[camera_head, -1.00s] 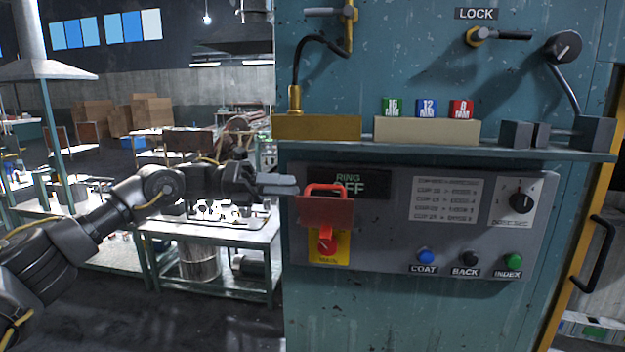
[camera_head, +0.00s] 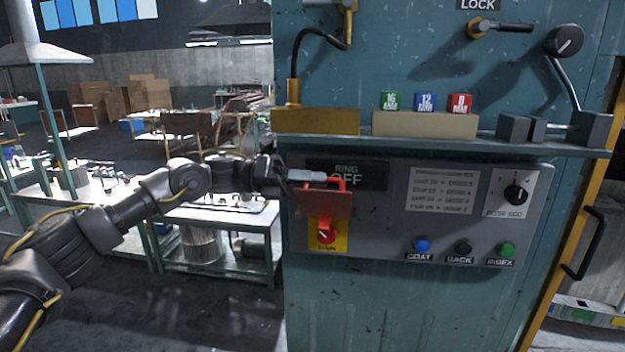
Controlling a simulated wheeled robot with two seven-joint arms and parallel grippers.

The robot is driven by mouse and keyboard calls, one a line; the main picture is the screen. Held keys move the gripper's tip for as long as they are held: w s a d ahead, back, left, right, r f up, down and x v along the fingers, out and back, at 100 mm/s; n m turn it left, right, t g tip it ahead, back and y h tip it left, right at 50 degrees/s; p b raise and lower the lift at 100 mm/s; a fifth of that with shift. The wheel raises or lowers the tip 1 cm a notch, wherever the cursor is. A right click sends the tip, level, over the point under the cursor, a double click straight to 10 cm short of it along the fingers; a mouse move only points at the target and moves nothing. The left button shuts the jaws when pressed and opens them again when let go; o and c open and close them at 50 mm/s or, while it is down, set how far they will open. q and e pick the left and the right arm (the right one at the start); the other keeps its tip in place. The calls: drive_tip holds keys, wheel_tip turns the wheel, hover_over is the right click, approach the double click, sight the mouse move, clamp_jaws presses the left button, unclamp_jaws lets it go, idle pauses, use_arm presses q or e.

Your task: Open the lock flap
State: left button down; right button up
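A red flap (camera_head: 322,205) with a red loop handle (camera_head: 342,184) hangs in front of the red switch (camera_head: 326,236) on a yellow plate at the left of the grey control panel. Its lower edge covers the switch's top. My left gripper (camera_head: 318,176) is at the handle, its grey fingers reaching in from the left and hiding the handle's upper left part. Whether they are closed on the handle cannot be told. A LOCK label (camera_head: 478,4) sits high on the blue cabinet above a brass-based lever (camera_head: 500,27). My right gripper is not in view.
The grey panel (camera_head: 400,240) carries COAT, BACK and INDEX buttons, a dial (camera_head: 516,195) and a RING OFF display (camera_head: 362,172). A shelf (camera_head: 440,144) with blocks juts out above it. A workbench (camera_head: 225,230) stands behind my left arm.

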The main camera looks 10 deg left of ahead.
use_arm(q)
drive_tip(key=shift+w+r+n+b, duration=0.1)
drive_tip(key=shift+w+n+b, duration=0.2)
drive_tip(key=shift+w+n, duration=0.3)
drive_tip(key=shift+w+b, duration=0.35)
drive_tip(key=shift+w, duration=0.05)
drive_tip(key=shift+w+r, duration=0.15)
drive_tip(key=shift+w, duration=0.2)
drive_tip(key=c, duration=1.6)
unclamp_jaws()
drive_tip(key=shift+c, duration=0.2)
drive_tip(key=shift+o, duration=0.8)
drive_tip(key=shift+w, duration=0.15)
